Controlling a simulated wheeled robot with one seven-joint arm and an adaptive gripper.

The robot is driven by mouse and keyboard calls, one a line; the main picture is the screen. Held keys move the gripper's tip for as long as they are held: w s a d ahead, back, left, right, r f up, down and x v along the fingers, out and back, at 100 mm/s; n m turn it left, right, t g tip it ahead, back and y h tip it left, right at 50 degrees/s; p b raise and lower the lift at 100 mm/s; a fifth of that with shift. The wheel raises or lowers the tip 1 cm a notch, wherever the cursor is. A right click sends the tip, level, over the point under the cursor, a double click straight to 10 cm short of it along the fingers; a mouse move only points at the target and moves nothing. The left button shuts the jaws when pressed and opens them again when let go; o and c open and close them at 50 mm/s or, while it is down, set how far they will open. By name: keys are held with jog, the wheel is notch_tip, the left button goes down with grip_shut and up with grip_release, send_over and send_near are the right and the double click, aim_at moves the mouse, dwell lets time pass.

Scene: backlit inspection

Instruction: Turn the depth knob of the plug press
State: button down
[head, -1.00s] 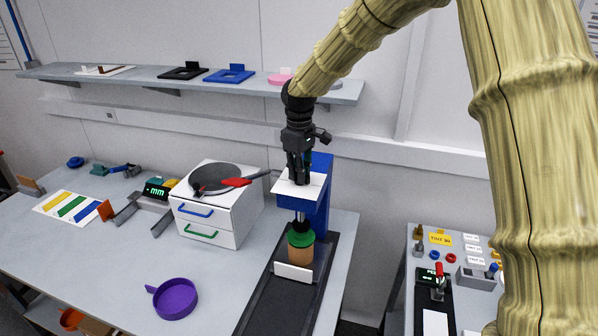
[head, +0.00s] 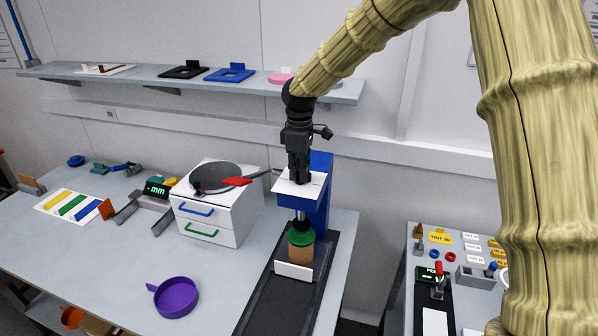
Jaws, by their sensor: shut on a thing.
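The plug press has a blue column (head: 319,205) and a white top plate (head: 288,189), at the middle of the workbench. My gripper (head: 299,179) points straight down over the white plate with its fingertips at the plate's top. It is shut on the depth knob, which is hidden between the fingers. Below the plate a dark ram reaches down to a green-topped brown cylinder (head: 301,250), which stands on the press's black base (head: 285,300).
A white drawer unit (head: 214,217) with a dark round pan (head: 216,179) stands left of the press. A purple dish (head: 175,297) lies on the bench in front. The shelf (head: 130,77) runs behind. A second table with small parts is at right.

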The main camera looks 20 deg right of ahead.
jog(key=shift+d, duration=0.1)
jog(key=c, duration=1.5)
grip_release()
jog(key=shift+s+d, duration=0.1)
jog(key=shift+d, duration=0.1)
jog(key=shift+c, duration=0.2)
jog(key=shift+a+r, duration=0.1)
jog(key=shift+a, duration=0.1)
notch_tip(320, 180, up, 12)
jog(key=shift+d, duration=0.15)
